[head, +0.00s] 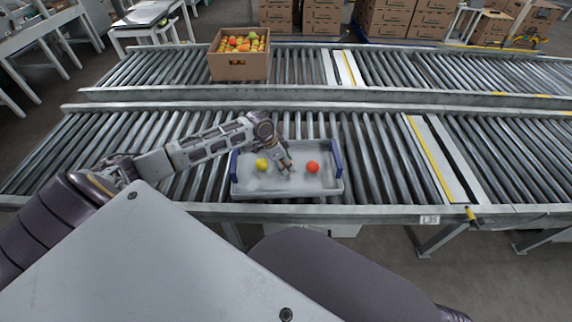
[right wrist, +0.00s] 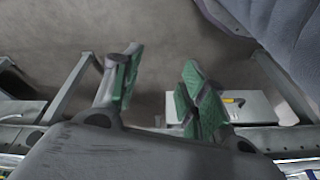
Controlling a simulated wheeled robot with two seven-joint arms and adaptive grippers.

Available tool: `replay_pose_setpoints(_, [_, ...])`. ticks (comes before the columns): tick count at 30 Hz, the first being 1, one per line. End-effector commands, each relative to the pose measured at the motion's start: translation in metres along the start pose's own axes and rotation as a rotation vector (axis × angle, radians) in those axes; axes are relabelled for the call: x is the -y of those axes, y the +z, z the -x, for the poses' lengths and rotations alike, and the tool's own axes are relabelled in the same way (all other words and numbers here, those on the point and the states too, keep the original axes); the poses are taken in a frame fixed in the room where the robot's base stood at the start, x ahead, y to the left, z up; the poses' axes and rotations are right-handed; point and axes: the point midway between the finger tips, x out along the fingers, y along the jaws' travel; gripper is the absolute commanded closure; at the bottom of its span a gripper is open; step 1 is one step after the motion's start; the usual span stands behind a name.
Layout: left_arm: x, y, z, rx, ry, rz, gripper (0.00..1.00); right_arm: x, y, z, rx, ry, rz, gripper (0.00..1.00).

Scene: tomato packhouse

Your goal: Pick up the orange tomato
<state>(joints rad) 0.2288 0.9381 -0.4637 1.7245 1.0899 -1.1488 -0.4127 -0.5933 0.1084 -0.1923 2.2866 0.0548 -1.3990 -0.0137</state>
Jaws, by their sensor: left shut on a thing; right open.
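A grey tray (head: 290,193) with blue end handles lies on the near roller conveyor. A yellow tomato (head: 262,164) sits in its left half and a red or red-orange tomato (head: 312,167) in its right half. My left gripper (head: 286,167) reaches down into the tray between these two, apart from both. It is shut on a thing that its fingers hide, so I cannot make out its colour. No other clearly orange tomato shows in the tray. My right gripper (right wrist: 155,88) is open and empty, its green pads apart above the floor.
A cardboard box (head: 240,68) full of mixed tomatoes stands on the far conveyor. The near conveyor (head: 385,160) is clear to the right of the tray, up to a white strip with a yellow line (head: 440,160). Stacked cartons (head: 400,18) stand behind.

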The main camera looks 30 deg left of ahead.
Motion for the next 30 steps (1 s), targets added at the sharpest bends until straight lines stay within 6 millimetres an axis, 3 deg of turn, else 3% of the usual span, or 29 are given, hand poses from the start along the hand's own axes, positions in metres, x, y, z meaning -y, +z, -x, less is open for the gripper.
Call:
replay_pose_setpoints(8, [0.001,-0.004,0.011,0.000,-0.001,0.000,0.67,0.000,0.005,-0.001,0.014,0.000,-0.001,0.57])
replay_pose_setpoints(24, [0.001,-0.033,0.078,-0.001,-0.001,0.000,0.67,-0.008,0.020,-0.033,0.079,0.018,-0.007,0.57])
replay_pose_setpoints(30, [0.001,-0.038,0.091,-0.001,0.000,0.000,0.67,-0.009,0.024,-0.038,0.092,0.020,-0.008,0.57])
